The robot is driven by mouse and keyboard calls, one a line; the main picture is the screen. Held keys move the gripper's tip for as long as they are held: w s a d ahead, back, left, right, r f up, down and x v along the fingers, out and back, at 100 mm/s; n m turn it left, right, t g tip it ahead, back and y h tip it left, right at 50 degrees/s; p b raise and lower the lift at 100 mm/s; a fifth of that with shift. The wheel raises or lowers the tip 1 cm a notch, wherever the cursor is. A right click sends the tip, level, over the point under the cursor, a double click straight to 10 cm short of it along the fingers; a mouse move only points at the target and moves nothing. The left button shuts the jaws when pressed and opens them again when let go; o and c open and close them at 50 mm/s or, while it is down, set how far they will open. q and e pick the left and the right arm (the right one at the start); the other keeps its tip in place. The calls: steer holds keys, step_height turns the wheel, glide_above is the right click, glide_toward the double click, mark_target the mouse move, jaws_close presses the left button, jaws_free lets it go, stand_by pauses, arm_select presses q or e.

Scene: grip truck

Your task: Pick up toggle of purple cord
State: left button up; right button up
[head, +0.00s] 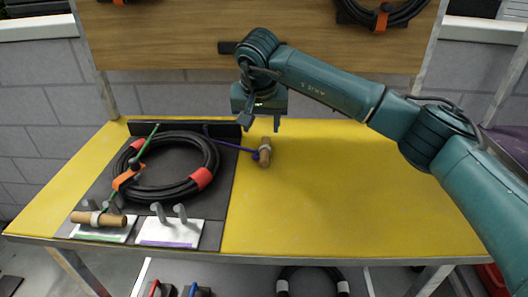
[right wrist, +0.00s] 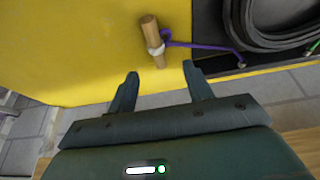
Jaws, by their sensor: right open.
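The toggle of the purple cord (head: 265,152) is a short wooden peg with a pale band, lying on the yellow table right of the black mat. In the right wrist view the toggle (right wrist: 151,38) lies beyond the fingertips, roughly between their lines. The purple cord (head: 230,146) runs from the toggle left to the black panel at the mat's back. It also shows in the right wrist view (right wrist: 205,47). My right gripper (head: 262,124) is open and empty, above and behind the toggle; its fingers (right wrist: 160,75) do not touch it. My left gripper is out of view.
A coiled black cable (head: 160,190) with orange and red bands lies on the black mat (head: 228,190). A second wooden toggle (head: 98,219) with a green cord lies at the front left, by grey hooks and labels. The yellow table's right side (head: 380,210) is clear.

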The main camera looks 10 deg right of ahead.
glide_above(265, 147)
steer(key=s+a, duration=0.1)
steer(key=s, duration=0.1)
steer(key=f, duration=0.4)
steer(key=shift+s+a+f, duration=0.1)
steer(key=shift+s+a, duration=0.05)
steer(key=shift+a, duration=0.05)
steer(key=x, duration=0.5)
steer(key=shift+d+f, duration=0.1)
steer(key=shift+d, duration=0.25)
steer(key=c, duration=1.1)
step_height(265, 147, up, 9)
steer(key=shift+f, duration=0.25)
step_height(265, 147, up, 3)
steer(key=shift+r+p, duration=0.15)
steer(key=shift+p, duration=0.85)
